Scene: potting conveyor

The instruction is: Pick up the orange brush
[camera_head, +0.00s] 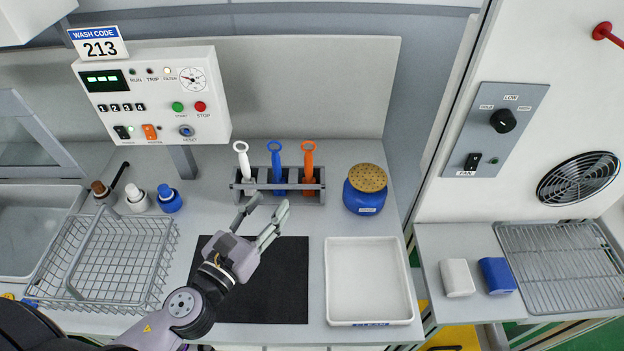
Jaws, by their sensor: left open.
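The orange brush (308,165) stands upright in a grey rack (279,184) at the back of the counter, with its ring handle on top. A blue brush (276,165) and a white brush (246,163) stand to its left in the same rack. The lower ends of the brushes are partly hidden by the rack bars. My left gripper (265,215) is open and empty over the black mat, in front of the rack and apart from it, with its fingers pointing toward the rack. My right gripper is not in view.
A blue jar (365,194) with a perforated lid stands right of the rack. A white tray (368,283) lies right of the black mat (282,290). A wire basket (112,262) and several small bottles (168,199) are at left. A control panel (155,95) rises behind.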

